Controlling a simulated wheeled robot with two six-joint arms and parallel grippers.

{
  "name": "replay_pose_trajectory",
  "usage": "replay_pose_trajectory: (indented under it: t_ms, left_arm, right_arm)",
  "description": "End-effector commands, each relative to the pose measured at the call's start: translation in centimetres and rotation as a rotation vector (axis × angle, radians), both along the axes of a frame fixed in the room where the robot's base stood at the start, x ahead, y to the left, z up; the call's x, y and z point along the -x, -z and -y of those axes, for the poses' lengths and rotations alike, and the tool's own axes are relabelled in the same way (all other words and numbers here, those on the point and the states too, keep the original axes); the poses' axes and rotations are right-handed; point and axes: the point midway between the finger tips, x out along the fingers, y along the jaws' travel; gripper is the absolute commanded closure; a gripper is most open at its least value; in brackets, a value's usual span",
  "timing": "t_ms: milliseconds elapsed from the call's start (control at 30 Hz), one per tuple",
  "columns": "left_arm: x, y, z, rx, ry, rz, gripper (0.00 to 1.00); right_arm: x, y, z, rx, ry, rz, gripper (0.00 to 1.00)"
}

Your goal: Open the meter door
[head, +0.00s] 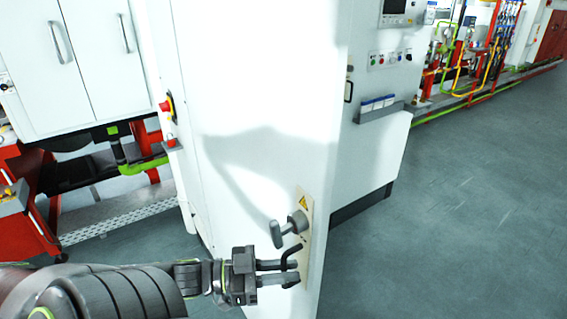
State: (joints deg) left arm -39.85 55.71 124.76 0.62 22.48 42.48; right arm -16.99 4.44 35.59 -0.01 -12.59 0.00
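The meter door appears to be the tall white panel (265,120) in the middle of the head view. Low on it is a light plate with a yellow warning triangle (303,203), a grey T-shaped knob (289,229) and a black curved handle (291,252) just below. My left gripper (292,273) comes in from the left at the black handle. Its two fingers are apart, one above the other, with a gap between them. The fingertips overlap the handle's lower end; I cannot tell whether they touch it. My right gripper is not in view.
A white cabinet (100,60) with two handles stands at the left, above a red cart (28,215). A red emergency button (167,105) sits left of the panel. A control panel (392,55) and ledge (378,112) are behind right. The grey floor (460,220) at the right is clear.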

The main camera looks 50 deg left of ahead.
Motion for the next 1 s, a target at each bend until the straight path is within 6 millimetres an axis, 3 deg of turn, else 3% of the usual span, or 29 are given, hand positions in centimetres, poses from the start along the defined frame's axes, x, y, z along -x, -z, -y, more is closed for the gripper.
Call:
replay_pose_trajectory:
  t_ms: [367, 633, 1000]
  left_arm:
    - [0.7, -0.2, -0.5, -0.001, 0.002, -0.003, 0.84]
    - [4.9, -0.2, -3.4, -0.002, -0.001, -0.008, 0.84]
    - [11.5, 0.1, -8.0, -0.002, -0.001, -0.007, 0.84]
  right_arm:
    - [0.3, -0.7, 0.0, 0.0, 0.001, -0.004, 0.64]
    - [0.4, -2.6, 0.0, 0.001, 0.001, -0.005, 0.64]
    - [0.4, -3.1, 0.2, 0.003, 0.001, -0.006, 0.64]
